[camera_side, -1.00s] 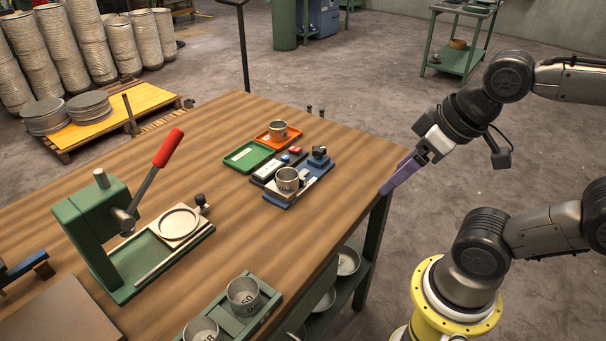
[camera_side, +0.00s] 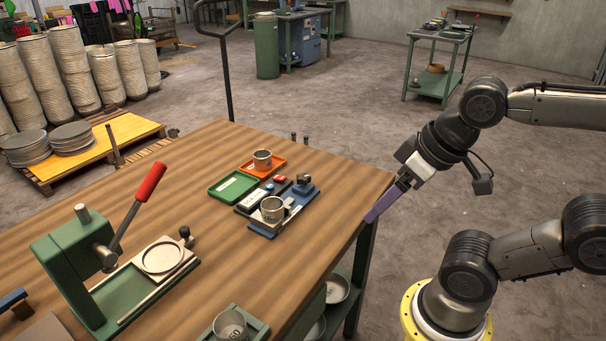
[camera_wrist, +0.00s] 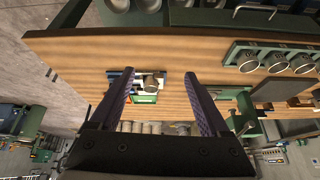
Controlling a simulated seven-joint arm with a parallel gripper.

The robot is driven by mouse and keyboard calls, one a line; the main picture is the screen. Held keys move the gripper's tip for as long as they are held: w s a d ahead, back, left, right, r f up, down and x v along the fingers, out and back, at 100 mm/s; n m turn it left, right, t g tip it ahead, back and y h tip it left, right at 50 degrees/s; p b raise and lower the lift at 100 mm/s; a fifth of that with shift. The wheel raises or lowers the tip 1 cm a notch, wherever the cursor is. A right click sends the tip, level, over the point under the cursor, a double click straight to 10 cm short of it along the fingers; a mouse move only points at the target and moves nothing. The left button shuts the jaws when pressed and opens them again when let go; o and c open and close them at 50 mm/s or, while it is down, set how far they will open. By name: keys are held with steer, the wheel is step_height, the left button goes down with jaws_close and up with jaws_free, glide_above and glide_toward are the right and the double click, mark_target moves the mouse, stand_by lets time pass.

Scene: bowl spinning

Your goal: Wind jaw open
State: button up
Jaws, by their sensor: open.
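A small blue fixture (camera_side: 262,229) on the table holds a metal cup (camera_side: 271,209) between what look like clamp jaws. A dark knob or handle (camera_side: 303,186) stands at the fixture's far right end. Whether its jaw is tight against the cup cannot be told. My gripper (camera_side: 375,214) is off the table's right edge, well apart from the fixture, its purple fingers pointing down and left. In the wrist view my gripper (camera_wrist: 158,95) has its two fingers wide apart with nothing gripped. The cup (camera_wrist: 151,84) and fixture show beyond the fingers, between them.
A green tray (camera_side: 233,187) and an orange tray (camera_side: 282,164) with another cup (camera_side: 262,158) lie behind the fixture. A green press with a red-handled lever (camera_side: 151,181) stands at left. A rack with a cup (camera_side: 230,325) is at the front edge. Bare wood lies between press and fixture.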

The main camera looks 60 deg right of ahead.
steer(key=w+d+r+m+g, duration=0.1)
steer(key=w+d+r+m, duration=0.1)
steer(key=w+r+m, duration=0.45)
steer(key=w+d+r+m+g, duration=0.1)
steer(key=w+d+r+m, duration=0.25)
steer(key=w, duration=0.55)
steer(key=m+g, duration=0.3)
steer(key=m, duration=0.1)
glide_above(303, 176)
step_height(303, 176, down, 11)
step_height(303, 176, down, 13)
steer(key=shift+r, duration=0.1)
jaws_close()
